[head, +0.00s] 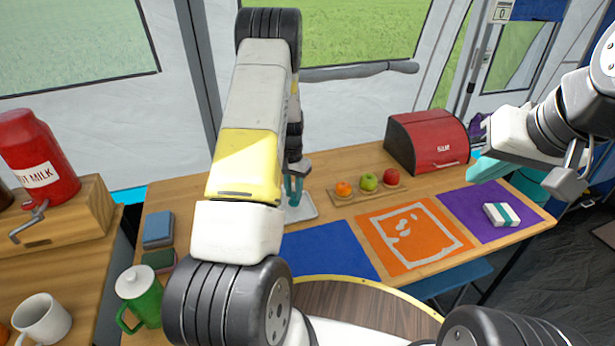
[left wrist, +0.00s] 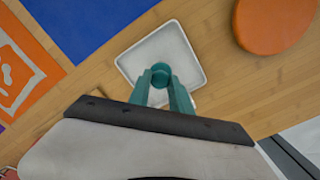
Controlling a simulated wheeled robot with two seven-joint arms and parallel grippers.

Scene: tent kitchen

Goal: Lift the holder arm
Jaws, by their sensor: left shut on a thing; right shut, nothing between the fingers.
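My left gripper (head: 293,188) reaches down over a small white square base (head: 306,209) on the wooden table, near its back edge. In the left wrist view my left gripper's teal fingers (left wrist: 160,88) are shut on a round teal piece (left wrist: 160,70), which I take for the holder arm, seen end-on over the white base (left wrist: 183,50). Its lower part and any joint are hidden. I cannot tell whether it is raised. My right gripper (head: 488,168) is shut and empty above the table's right side.
A tray (head: 348,200) of fruit and a red bread box (head: 428,142) stand right of the base. Blue (head: 330,250), orange (head: 420,240) and purple (head: 475,208) mats lie in front. A round orange object (left wrist: 275,22) lies near the base. A green pitcher (head: 150,295) stands left.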

